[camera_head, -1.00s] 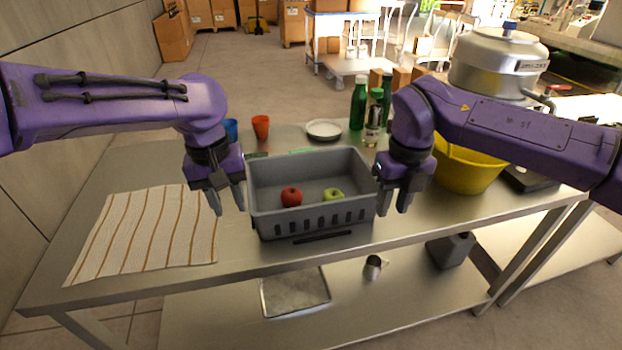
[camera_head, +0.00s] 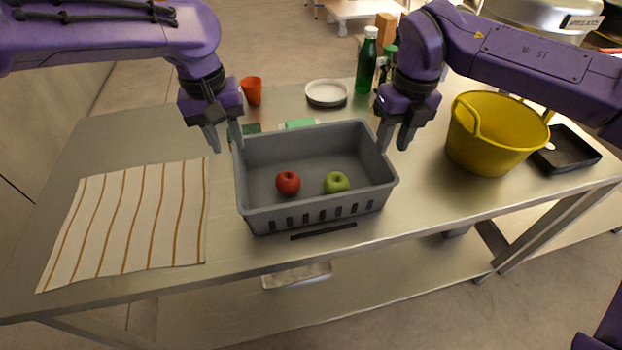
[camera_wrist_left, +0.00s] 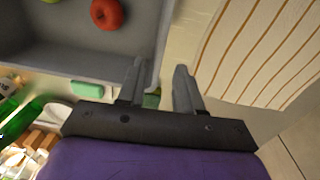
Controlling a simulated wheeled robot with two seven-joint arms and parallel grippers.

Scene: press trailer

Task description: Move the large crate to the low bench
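The large grey crate (camera_head: 315,217), open at the top with a slotted front, sits on the steel worktable. A red apple (camera_head: 288,183) and a green apple (camera_head: 337,182) lie inside it. My left gripper (camera_head: 224,138) is open and empty at the crate's left rim, towards the back. In the left wrist view its fingers (camera_wrist_left: 158,90) appear on either side of the rim, without clear contact. My right gripper (camera_head: 395,136) is open and empty at the crate's right rim, near the back corner. I cannot identify the low bench in these frames.
A striped cloth (camera_head: 135,222) lies left of the crate. A yellow tub (camera_head: 488,140) and black tray (camera_head: 566,150) stand to the right. Behind are an orange cup (camera_head: 252,91), white plate (camera_head: 326,93) and green bottle (camera_head: 367,60). A dark bar (camera_head: 323,231) lies before the crate.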

